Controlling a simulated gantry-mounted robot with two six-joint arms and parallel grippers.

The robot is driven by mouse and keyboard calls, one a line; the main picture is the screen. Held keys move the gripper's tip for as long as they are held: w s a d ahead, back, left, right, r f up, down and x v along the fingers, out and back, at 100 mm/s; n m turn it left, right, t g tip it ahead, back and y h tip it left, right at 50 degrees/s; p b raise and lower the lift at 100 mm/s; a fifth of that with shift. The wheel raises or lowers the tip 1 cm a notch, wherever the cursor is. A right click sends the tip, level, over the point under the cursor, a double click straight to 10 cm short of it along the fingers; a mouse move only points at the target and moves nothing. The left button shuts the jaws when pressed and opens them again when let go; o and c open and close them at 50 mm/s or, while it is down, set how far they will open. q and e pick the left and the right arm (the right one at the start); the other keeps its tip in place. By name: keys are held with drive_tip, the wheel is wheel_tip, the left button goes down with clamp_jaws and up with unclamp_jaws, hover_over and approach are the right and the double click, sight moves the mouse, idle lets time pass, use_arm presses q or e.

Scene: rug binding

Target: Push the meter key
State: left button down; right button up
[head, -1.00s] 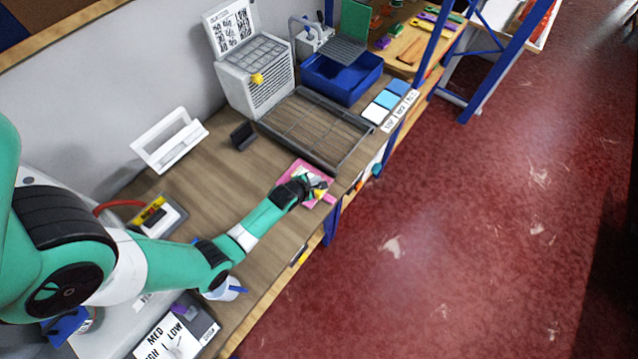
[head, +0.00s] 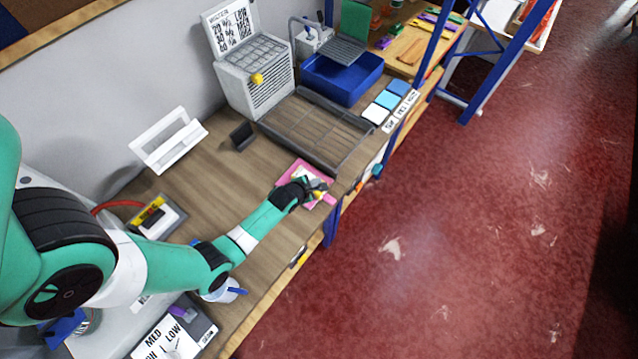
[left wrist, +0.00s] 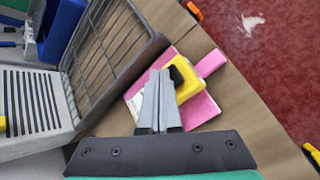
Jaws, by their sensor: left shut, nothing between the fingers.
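A pink board (head: 303,172) lies on the bench near its front edge, with a small yellow item on it. In the left wrist view the pink board (left wrist: 204,106) carries a yellow piece (left wrist: 190,84) with a black part (left wrist: 176,76); it may be the meter, but I cannot make out a key. My left gripper (head: 321,188) is over the board. Its fingers (left wrist: 158,74) are shut and empty, with their tips just beside the yellow piece. I cannot tell whether they touch it. They hide part of the board. My right gripper is not in view.
A grey wire-grid tray (head: 318,130) lies just behind the board. A slotted white box (head: 255,80) and a blue bin (head: 342,78) stand farther back. A white stand (head: 168,140) and a yellow-and-black device (head: 155,215) are to the left. Bare bench lies between.

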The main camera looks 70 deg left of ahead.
use_arm(q)
drive_tip(key=shift+f, duration=0.2)
drive_tip(key=shift+r, duration=0.15)
drive_tip(key=shift+r+p, duration=0.75)
drive_tip(key=shift+r, duration=0.05)
drive_tip(key=shift+r, duration=0.1)
wheel_tip(320, 180, up, 5)
drive_tip(key=p, duration=0.4)
drive_tip(key=shift+p, duration=0.3)
idle(0.5)
